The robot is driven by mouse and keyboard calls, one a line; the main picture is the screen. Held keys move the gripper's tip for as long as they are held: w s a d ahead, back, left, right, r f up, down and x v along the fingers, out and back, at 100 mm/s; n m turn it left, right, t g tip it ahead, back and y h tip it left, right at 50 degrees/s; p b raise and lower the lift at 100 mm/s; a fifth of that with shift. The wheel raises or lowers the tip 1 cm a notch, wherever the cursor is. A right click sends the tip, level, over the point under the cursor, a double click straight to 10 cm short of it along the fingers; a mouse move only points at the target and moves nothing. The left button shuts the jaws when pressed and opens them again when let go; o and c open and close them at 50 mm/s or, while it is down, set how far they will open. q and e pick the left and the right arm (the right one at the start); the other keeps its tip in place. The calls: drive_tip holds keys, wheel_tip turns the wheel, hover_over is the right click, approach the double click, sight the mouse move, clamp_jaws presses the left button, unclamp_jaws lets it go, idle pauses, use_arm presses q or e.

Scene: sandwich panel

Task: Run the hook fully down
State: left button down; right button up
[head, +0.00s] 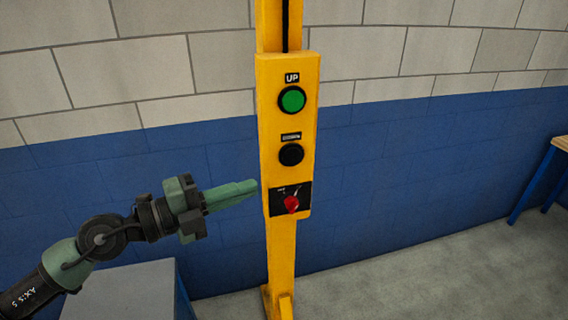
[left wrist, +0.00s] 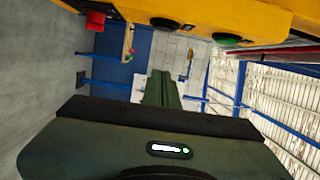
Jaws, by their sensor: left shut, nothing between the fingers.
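A yellow control box (head: 288,70) stands on a yellow post. It carries a green button (head: 292,99) labelled UP, a black button (head: 291,154) under a small label that I cannot read clearly, and a red knob (head: 291,203) on a black plate. My left gripper (head: 254,187) is shut and empty, its tips just left of the box's lower part in the picture. In the left wrist view the shut fingers (left wrist: 161,76) point past the box; the red knob (left wrist: 95,20), black button (left wrist: 165,23) and green button (left wrist: 228,39) show along the top. The hook is not in view.
A grey-topped table (head: 125,290) stands at lower left under my left arm. A wooden-topped bench with blue legs (head: 532,185) is at the right edge. A blue and white block wall (head: 400,150) is behind the post. The floor (head: 400,265) right of the post is clear.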

sight(292, 156)
idle(0.3)
use_arm(q)
drive_tip(key=shift+w+d+p, duration=0.55)
drive_tip(key=shift+w+d, duration=0.65)
drive_tip(key=shift+w, duration=0.35)
drive_tip(key=shift+w+d+p, duration=0.55)
drive_tip(key=shift+w+d, duration=0.65)
drive_tip(key=shift+w, duration=0.35)
drive_tip(key=shift+w+d+p, duration=0.55)
drive_tip(key=shift+w+d, duration=0.65)
drive_tip(key=shift+w, duration=0.35)
